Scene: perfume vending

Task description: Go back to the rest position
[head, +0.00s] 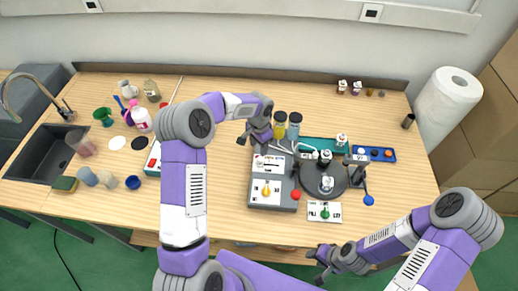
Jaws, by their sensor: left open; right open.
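My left gripper (255,138) is over the wooden table, at the back edge of the grey dispensing unit (257,205). Its jaws are open, and I see nothing held between them. My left arm reaches up over the table's middle and bends to the right. My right gripper (318,264) is open and empty at the lower middle, in front of the table's front edge. Its arm comes in from the lower right.
A black round turntable (337,187) carries small bottles. A blue tray (379,154), a white card (324,212) and a blue-grey bottle (294,126) are nearby. The table's right part is mostly clear.

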